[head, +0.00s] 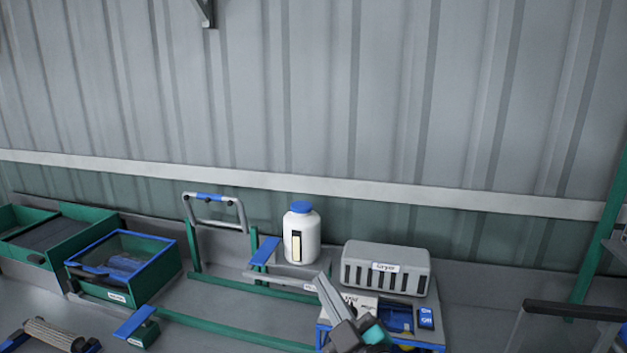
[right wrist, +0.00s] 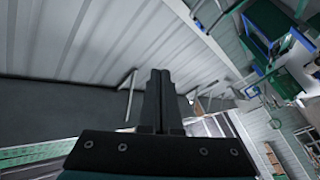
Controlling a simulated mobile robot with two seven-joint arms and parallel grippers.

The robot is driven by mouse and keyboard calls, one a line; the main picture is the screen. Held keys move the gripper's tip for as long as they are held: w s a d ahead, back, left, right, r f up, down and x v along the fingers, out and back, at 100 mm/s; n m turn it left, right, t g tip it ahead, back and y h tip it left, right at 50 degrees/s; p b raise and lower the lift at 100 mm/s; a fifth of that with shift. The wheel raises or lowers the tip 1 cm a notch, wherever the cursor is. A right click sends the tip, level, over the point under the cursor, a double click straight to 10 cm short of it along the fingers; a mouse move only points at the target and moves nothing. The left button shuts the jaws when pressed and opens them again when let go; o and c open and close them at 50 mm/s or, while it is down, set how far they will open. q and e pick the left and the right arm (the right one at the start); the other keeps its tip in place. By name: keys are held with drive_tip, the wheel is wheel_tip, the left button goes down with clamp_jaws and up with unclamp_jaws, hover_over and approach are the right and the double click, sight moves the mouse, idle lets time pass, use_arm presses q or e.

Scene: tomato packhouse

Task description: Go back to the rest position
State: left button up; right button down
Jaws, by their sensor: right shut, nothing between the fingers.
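My right gripper (head: 327,291) comes up from the bottom middle of the head view, in front of the bench and the grey slotted box. In the right wrist view my right gripper (right wrist: 160,76) has its two dark fingers together, with nothing between them. The fingers point at the ribbed wall, and no object touches them there. My left gripper does not show in either view.
A white bottle with a blue cap (head: 301,238) stands on the bench beside the grey slotted box (head: 386,268). A green bin with blue edges (head: 157,283) is at the left. A roller-like tool (head: 52,335) lies at lower left. The ribbed wall (head: 330,90) closes off the back.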

drive_tip(key=s+d+f+m+g+h, duration=0.3)
drive_tip(key=s+d+f+m+h, duration=0.1)
drive_tip(key=d+f, duration=0.25)
drive_tip(key=s+d+f+m+g+h, duration=0.3)
drive_tip(key=s+d+f+m+h, duration=0.15)
drive_tip(key=f, duration=0.35)
drive_tip(key=s+d+f+m+g, duration=0.15)
drive_tip(key=s+f+g, duration=0.25)
drive_tip(key=s, duration=0.5)
drive_tip(key=s+d+f+g, duration=0.2)
drive_tip(key=s+f+g, duration=0.3)
drive_tip(key=s, duration=0.4)
wheel_tip(320, 180, down, 28)
drive_tip(key=s+b, duration=0.1)
drive_tip(key=b, duration=0.6)
drive_tip(key=s+d+f+g+b, duration=0.1)
drive_tip(key=s+f+b, duration=0.3)
drive_tip(key=s+f, duration=0.4)
drive_tip(key=s+d+f+g+b, duration=0.1)
drive_tip(key=s+f+b, duration=0.3)
drive_tip(key=s+f, duration=0.4)
wheel_tip(320, 180, down, 6)
drive_tip(key=shift+d+f+y, duration=0.15)
drive_tip(key=shift+y, duration=0.2)
